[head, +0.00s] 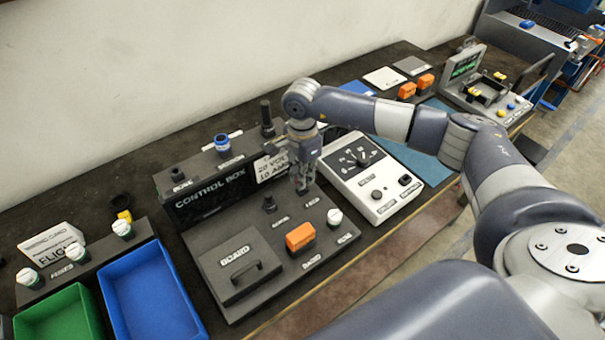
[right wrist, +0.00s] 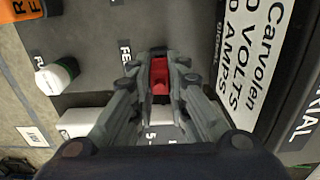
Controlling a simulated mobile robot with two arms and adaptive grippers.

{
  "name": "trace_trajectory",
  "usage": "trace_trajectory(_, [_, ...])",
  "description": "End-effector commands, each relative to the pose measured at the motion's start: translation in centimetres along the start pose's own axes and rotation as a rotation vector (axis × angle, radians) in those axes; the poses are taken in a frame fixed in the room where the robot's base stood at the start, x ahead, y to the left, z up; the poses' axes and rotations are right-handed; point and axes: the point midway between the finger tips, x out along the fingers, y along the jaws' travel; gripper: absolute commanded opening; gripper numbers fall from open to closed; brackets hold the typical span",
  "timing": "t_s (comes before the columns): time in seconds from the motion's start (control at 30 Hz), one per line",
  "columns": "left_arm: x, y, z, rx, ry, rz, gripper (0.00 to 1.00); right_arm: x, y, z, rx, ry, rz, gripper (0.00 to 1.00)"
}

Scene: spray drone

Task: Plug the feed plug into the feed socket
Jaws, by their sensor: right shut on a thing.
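My right gripper (head: 303,186) is over the back right part of the control box's (head: 210,197) lower deck, pointing down. In the right wrist view its fingers (right wrist: 159,88) are shut on a small red piece (right wrist: 159,74), which I take to be the feed plug. A label starting with "FE" (right wrist: 125,52) is printed on the deck beside the fingers. The feed socket is hidden by the gripper and plug. I cannot tell whether the plug touches it. My left gripper is not in view.
A white-capped fuse (head: 334,217), an orange block (head: 300,237) and a handled board cover (head: 240,266) sit on the deck. A white dial panel (head: 370,178) stands close right. Blue (head: 152,290) and green (head: 60,315) bins are at left.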

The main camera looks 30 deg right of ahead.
Motion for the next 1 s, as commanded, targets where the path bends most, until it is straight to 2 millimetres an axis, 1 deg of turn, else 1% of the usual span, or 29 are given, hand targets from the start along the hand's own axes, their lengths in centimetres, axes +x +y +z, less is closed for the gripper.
trace_trajectory(0.77, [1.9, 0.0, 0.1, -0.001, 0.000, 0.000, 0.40, 2.1, 0.0, 0.0, 0.000, 0.000, 0.000, 0.00])
trace_trajectory(0.8, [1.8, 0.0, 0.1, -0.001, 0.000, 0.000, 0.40, 2.0, 0.0, 0.0, 0.000, 0.000, 0.000, 0.19])
trace_trajectory(0.87, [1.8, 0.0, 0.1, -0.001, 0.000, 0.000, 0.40, 2.0, 0.0, 0.0, 0.000, 0.000, 0.000, 0.33])
trace_trajectory(0.9, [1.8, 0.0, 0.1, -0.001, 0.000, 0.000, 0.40, 2.0, 0.0, 0.0, 0.000, 0.000, 0.000, 0.38])
trace_trajectory(1.0, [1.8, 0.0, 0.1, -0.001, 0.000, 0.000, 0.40, 2.0, 0.0, 0.0, 0.000, 0.000, 0.000, 0.38])
